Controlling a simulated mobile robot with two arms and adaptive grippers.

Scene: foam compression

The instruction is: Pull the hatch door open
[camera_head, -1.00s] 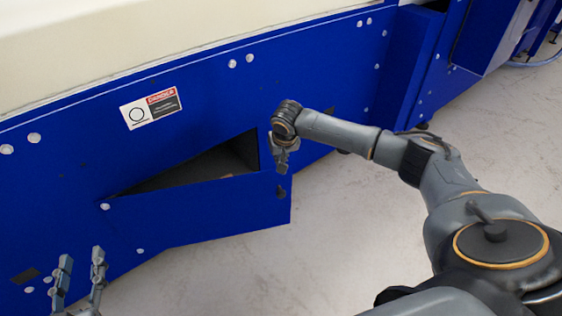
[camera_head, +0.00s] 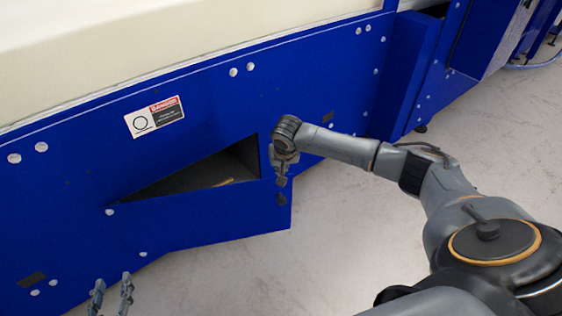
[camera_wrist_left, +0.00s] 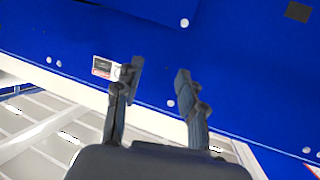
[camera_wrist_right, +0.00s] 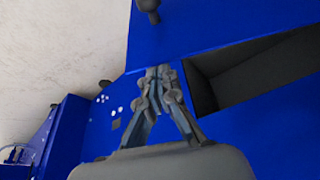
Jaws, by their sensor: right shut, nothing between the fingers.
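The blue hatch door (camera_head: 200,222) is ajar, its right side swung out from the blue machine panel. A dark wedge-shaped opening (camera_head: 205,174) shows behind its top edge. A small dark knob (camera_head: 282,198) sits near the door's right end; it also shows at the top of the right wrist view (camera_wrist_right: 148,6). My right gripper (camera_head: 280,182) is shut and empty, just above the knob by the opening's right end; its fingers meet in the right wrist view (camera_wrist_right: 158,78). My left gripper (camera_head: 113,282) is open and empty at the lower left; its spread fingers show in the left wrist view (camera_wrist_left: 159,70).
The blue panel (camera_head: 70,165) carries a danger label (camera_head: 155,117) and several pale bolts. A cream-coloured surface (camera_head: 150,45) lies above the panel. The pale floor (camera_head: 330,250) in front of the door is clear. A blue upright housing (camera_head: 405,75) juts out to the right.

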